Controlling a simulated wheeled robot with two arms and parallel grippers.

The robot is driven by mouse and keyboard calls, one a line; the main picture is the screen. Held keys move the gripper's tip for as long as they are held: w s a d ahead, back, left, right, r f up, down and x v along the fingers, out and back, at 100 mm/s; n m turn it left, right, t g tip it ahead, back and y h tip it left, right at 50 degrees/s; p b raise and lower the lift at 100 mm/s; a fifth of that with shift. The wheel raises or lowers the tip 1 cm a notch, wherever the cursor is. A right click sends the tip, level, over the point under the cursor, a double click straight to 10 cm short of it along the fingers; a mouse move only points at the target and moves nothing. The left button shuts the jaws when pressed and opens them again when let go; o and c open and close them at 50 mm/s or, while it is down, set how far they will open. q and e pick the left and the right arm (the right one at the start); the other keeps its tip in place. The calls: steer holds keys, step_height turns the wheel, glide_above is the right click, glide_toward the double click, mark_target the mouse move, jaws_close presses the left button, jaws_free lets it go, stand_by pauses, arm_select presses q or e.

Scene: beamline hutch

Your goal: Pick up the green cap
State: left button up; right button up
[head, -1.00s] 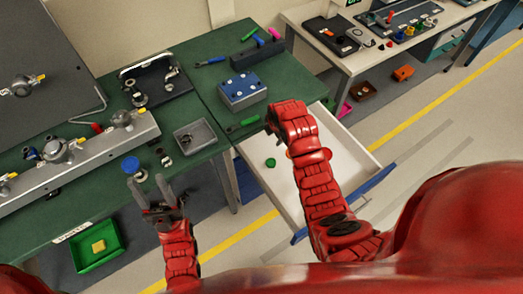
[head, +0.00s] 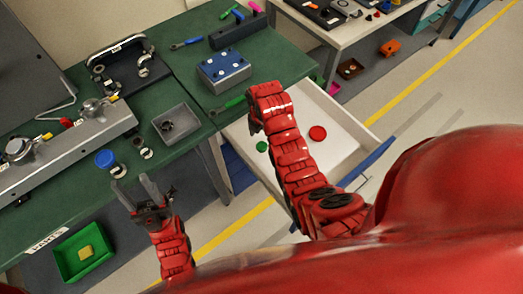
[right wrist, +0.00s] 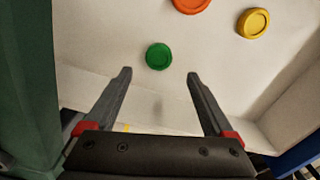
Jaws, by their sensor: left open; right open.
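The green cap (head: 262,146) lies on the white floor of the open drawer (head: 345,118), just left of my right arm in the head view. In the right wrist view the green cap (right wrist: 159,56) shows ahead of my right gripper (right wrist: 159,75), roughly centred between its open, empty fingers and not gripped. In the head view the fingers of the right gripper are mostly hidden by its arm. My left gripper (head: 135,182) is open and empty, in front of the green table's edge.
A red-orange cap (head: 318,133) lies in the drawer; the wrist view shows an orange cap (right wrist: 190,4) and a yellow cap (right wrist: 253,22). The drawer wall (right wrist: 180,122) is close to the right gripper. A grey tray (head: 190,112) and blue-topped block (head: 223,70) stand on the table.

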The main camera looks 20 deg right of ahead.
mark_target(261, 146)
steer(key=shift+f, duration=0.25)
steer(key=shift+f+p, duration=0.25)
steer(key=shift+p, duration=0.25)
step_height(261, 146, down, 3)
steer(key=shift+r+p, duration=0.1)
steer(key=shift+p, duration=0.85)
steer(key=shift+w+f, duration=0.15)
steer(key=shift+f, duration=0.8)
jaws_close()
